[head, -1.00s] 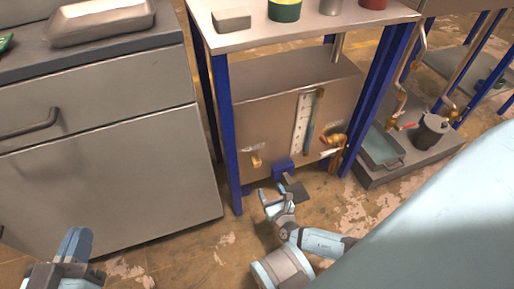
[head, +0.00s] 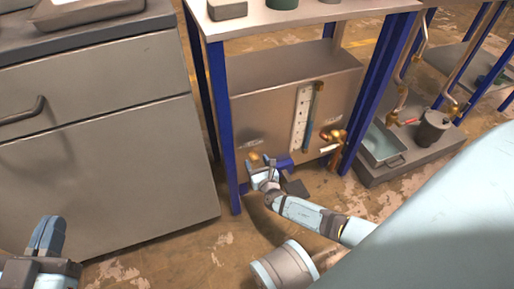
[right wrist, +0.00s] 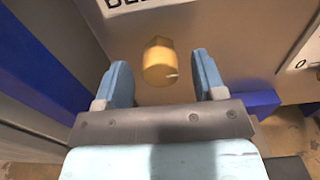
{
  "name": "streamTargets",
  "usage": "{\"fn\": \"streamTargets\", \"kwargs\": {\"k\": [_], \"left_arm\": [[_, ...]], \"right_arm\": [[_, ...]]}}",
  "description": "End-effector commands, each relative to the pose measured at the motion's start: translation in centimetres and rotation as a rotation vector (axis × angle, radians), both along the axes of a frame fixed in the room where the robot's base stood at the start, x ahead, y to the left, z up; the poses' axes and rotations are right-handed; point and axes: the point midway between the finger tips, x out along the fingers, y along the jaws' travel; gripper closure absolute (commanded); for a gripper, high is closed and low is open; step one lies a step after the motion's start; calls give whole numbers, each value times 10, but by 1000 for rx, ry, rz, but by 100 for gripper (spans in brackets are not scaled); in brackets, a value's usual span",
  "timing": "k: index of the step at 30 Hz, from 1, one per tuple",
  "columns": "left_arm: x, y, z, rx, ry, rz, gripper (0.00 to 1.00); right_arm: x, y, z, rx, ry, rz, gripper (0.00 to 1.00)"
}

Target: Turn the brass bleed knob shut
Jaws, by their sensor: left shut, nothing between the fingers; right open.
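The brass bleed knob (right wrist: 158,62) sits on the front of the metal tank (head: 275,90), under a partly cut-off dark label. In the right wrist view it lies between the two spread fingers of my right gripper (right wrist: 163,72), with a gap on each side. In the head view the knob (head: 254,157) shows just above my right gripper (head: 262,171), which partly covers it. My right gripper is open and empty. My left gripper (head: 46,236) is shut and empty at the lower left, far from the knob, in front of the grey cabinet.
The tank sits under a table (head: 300,20) with blue legs (head: 221,130). A gauge strip (head: 303,118) and another brass valve (head: 334,136) are right of the knob. A grey cabinet (head: 110,160) stands left. A tray (head: 383,148) and a pot (head: 432,128) are at right.

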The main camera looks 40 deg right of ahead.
Motion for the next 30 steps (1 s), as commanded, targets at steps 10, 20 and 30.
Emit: {"fn": "streamTargets", "kwargs": {"k": [10, 20, 30], "left_arm": [[0, 0, 0, 3, 1, 0, 100], [0, -1, 4, -14, 13, 1, 100], [-4, -3, 0, -42, 82, -4, 100]], "right_arm": [[0, 0, 0, -1, 0, 0, 85], [0, 0, 1, -81, 18, -1, 85], [0, 1, 2, -346, 83, 0, 85]]}}
